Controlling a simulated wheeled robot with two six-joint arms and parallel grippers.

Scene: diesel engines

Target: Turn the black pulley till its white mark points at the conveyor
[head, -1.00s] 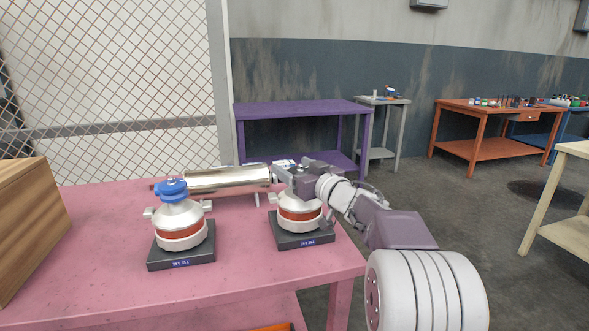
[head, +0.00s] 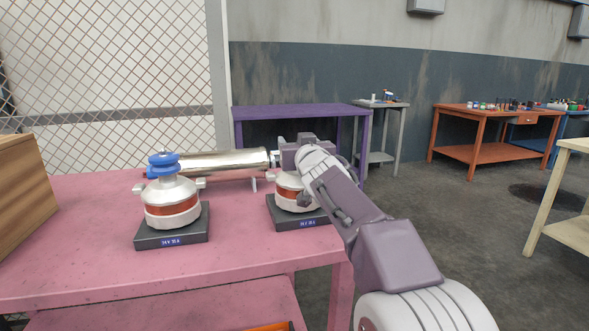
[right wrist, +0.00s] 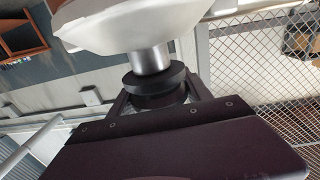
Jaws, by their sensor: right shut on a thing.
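The black pulley (right wrist: 157,80) shows in the right wrist view at the end of a silver shaft, with the fingers of my right gripper (right wrist: 160,96) on either side of it. My right gripper (head: 281,160) is shut on it. In the head view the gripper covers the top of the right-hand engine unit (head: 292,192), so the pulley is hidden there. No white mark shows in either view. I cannot make out a conveyor for certain. My left gripper is not in view.
A similar unit with a blue pulley (head: 163,160) stands to the left on the pink table (head: 90,235). A shiny metal cylinder (head: 215,164) lies behind the units. A wooden box (head: 20,185) is at the left edge. The table front is clear.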

